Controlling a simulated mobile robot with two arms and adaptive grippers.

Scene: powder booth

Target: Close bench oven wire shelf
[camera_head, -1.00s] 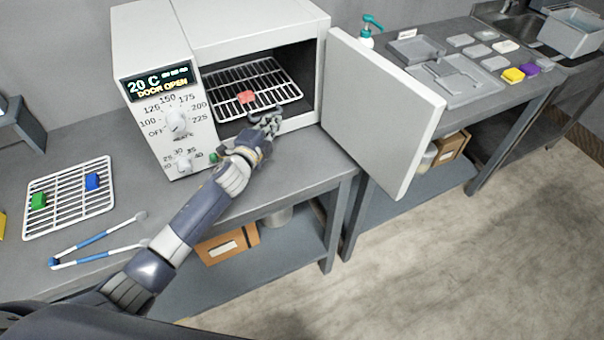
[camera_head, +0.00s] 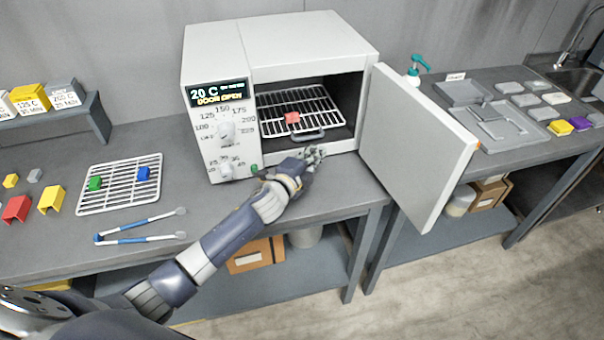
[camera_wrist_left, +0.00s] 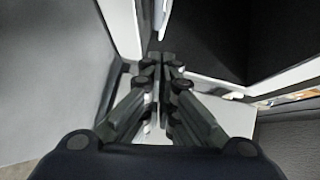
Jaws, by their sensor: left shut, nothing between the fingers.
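The white bench oven (camera_head: 290,55) stands on the grey bench with its door (camera_head: 415,150) swung wide open to the right. Its wire shelf (camera_head: 325,103) lies inside the dark chamber, with a grey handle (camera_head: 309,135) at its front edge. A red piece (camera_head: 292,118) rests on the shelf. My left gripper (camera_head: 314,154) is just outside the oven opening, in front of and below the handle, apart from it. In the left wrist view the fingers (camera_wrist_left: 162,58) are together with nothing between them. My right gripper does not show.
A wire rack (camera_head: 120,202) with a green and a blue piece lies on the bench at left, near blue-handled tongs (camera_head: 140,227). Red and yellow pieces lie farther left. A soap bottle (camera_head: 415,74) and grey trays (camera_head: 505,128) are on the bench at right, beyond the door.

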